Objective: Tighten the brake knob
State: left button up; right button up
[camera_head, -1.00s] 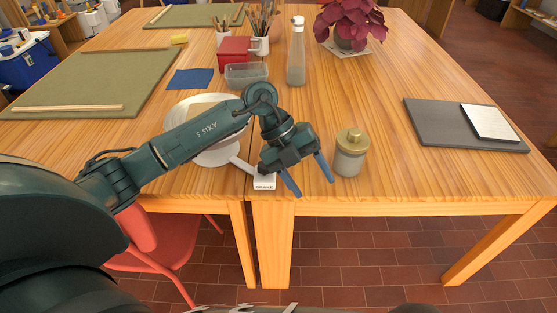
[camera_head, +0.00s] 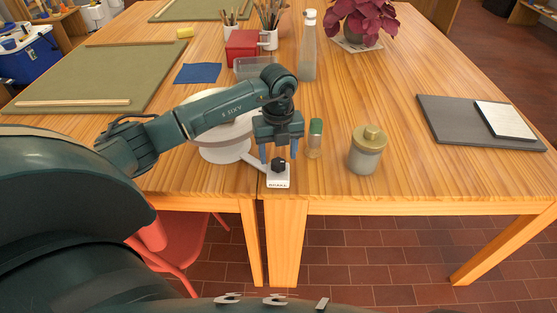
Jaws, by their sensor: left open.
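The brake knob (camera_head: 279,165) is a small black knob on top of a white block labelled BRAKE (camera_head: 278,179), near the front edge of the table. The block joins by a white arm to the round white wheel (camera_head: 222,151), which is partly hidden behind my left arm. My left gripper (camera_head: 279,158) points down with its blue fingers apart, one on each side of the knob as seen here. I cannot tell whether the fingers touch it. My right gripper is not in view.
A small green-capped bottle (camera_head: 315,139) stands close right of my left gripper. A jar with a gold lid (camera_head: 367,150) is further right. A clear tub (camera_head: 253,68), a tall bottle (camera_head: 308,46) and a blue cloth (camera_head: 198,73) lie behind.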

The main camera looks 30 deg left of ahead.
aim_at(278, 162)
pick_arm(q)
jog(key=shift+f, duration=1.7)
jog(key=c, duration=1)
jog(key=shift+m, duration=0.4)
